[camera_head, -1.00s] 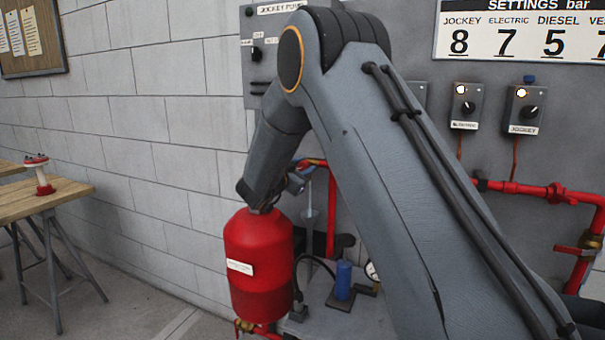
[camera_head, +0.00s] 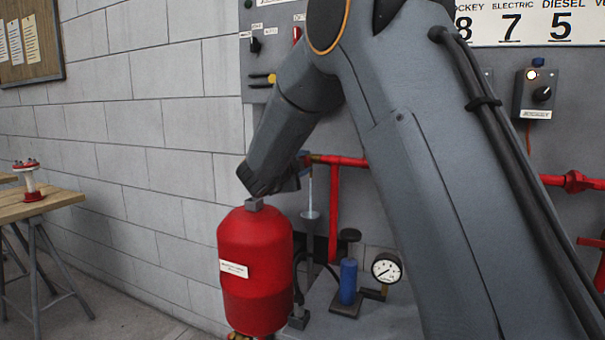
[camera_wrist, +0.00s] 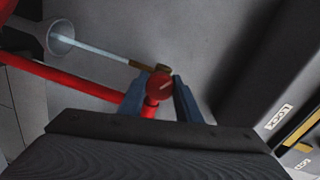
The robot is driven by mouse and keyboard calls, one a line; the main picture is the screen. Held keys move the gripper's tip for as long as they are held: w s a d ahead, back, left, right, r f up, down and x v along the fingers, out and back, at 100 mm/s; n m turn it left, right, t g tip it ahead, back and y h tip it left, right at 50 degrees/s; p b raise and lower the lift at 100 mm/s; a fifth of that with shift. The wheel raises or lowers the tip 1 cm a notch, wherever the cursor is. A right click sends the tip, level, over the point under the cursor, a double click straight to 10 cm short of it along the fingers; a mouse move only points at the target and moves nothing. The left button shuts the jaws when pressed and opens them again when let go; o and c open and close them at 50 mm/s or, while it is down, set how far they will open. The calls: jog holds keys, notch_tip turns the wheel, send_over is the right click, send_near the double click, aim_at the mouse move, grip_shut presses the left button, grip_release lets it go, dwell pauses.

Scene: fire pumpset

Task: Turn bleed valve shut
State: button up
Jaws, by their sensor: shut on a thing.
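The bleed valve shows in the wrist view as a round red knob (camera_wrist: 160,82) with a short brass outlet (camera_wrist: 137,66) on a red pipe (camera_wrist: 75,87). A thin pale stream (camera_wrist: 100,50) runs from the outlet into a grey funnel (camera_wrist: 60,36). My gripper (camera_wrist: 161,88) has its two blue fingers on either side of the red knob, shut on it. In the head view the stream (camera_head: 310,188) falls to the funnel (camera_head: 311,215) below the red pipe (camera_head: 340,160). My wrist hides most of the valve there.
A red vessel (camera_head: 256,270) stands close below my wrist. A blue cylinder (camera_head: 348,281) and a pressure gauge (camera_head: 386,268) stand to its right. Control boxes (camera_head: 535,95) hang on the grey panel. A wooden table (camera_head: 45,203) stands at the left, with open floor before it.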

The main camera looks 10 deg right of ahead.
jog(key=m+b, duration=0.2)
jog(key=b, duration=0.1)
jog(key=m+b, duration=0.4)
jog(key=b, duration=0.1)
jog(key=shift+w+f+t+y+b, duration=0.1)
jog(key=shift+f+t+y+b, duration=0.2)
jog(key=shift+y, duration=0.1)
jog(key=m+b, duration=0.3)
jog(key=b, duration=0.1)
jog(key=m+b, duration=0.1)
jog(key=b, duration=0.1)
jog(key=shift+r+b, duration=0.2)
jog(key=shift+b, duration=0.2)
jog(key=shift+m, duration=0.4)
jog(key=o, duration=1.1)
jog(key=shift+c, duration=0.2)
jog(key=shift+a, duration=0.1)
